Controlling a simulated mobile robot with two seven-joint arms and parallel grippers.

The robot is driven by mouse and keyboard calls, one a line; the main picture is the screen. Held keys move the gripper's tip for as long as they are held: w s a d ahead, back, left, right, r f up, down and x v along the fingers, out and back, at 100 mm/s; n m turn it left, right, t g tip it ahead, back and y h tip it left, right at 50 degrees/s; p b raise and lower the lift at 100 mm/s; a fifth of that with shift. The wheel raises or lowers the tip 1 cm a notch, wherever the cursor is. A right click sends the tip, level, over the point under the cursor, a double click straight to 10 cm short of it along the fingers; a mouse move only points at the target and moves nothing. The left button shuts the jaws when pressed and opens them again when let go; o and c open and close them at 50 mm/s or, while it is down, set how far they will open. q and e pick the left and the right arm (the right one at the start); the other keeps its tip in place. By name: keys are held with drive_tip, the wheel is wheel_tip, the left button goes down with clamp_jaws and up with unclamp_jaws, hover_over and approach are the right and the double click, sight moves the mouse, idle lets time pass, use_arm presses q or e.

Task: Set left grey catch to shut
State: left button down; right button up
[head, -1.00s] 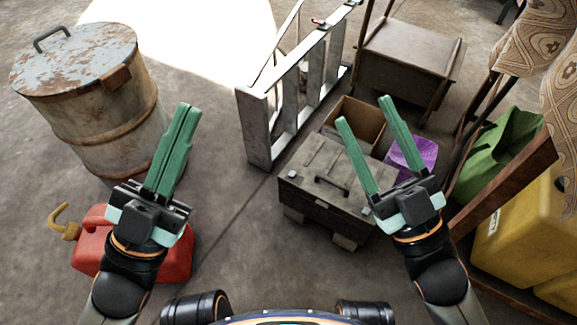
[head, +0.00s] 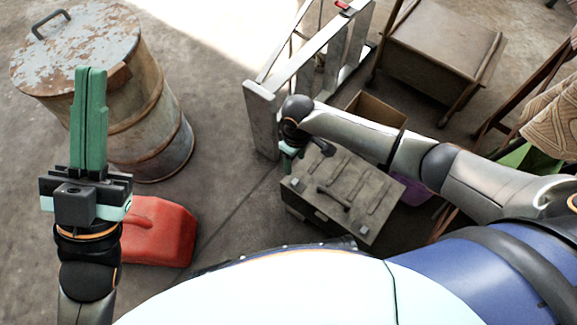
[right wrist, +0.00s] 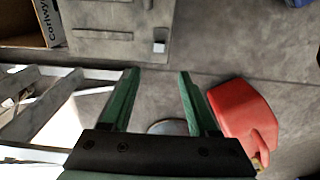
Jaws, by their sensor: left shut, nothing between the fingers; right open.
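The grey-brown box (head: 345,200) with a dark lid handle stands on the floor at the middle right of the head view. In the right wrist view, a small light grey catch (right wrist: 159,47) shows at the edge of the box (right wrist: 100,38). My right gripper (right wrist: 158,76) is open and empty, with the catch lined up beyond the gap between its fingertips. In the head view the right gripper (head: 288,160) is at the box's left corner, partly hidden by its wrist. My left gripper (head: 91,70) is shut and empty, in front of the drum at the left.
A metal ladder (head: 262,120) stands just behind the box's left corner. A rusty drum (head: 150,110) and a red fuel can (head: 160,232) are at the left. A cardboard box (head: 375,108) and a wooden cabinet (head: 440,50) stand behind. Floor between can and box is clear.

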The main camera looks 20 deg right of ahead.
sight(295, 181)
wheel_tip(295, 181, down, 12)
drive_tip(key=b, duration=0.7)
drive_tip(key=shift+d+f, duration=0.15)
drive_tip(key=shift+f, duration=0.1)
use_arm(q)
wheel_tip(295, 181, down, 8)
drive_tip(key=d, duration=0.1)
drive_tip(key=shift+w+f+g, duration=0.15)
drive_tip(key=shift+f+g, duration=0.05)
drive_tip(key=shift+g, duration=0.1)
drive_tip(key=shift+a, duration=0.1)
use_arm(e)
clamp_jaws()
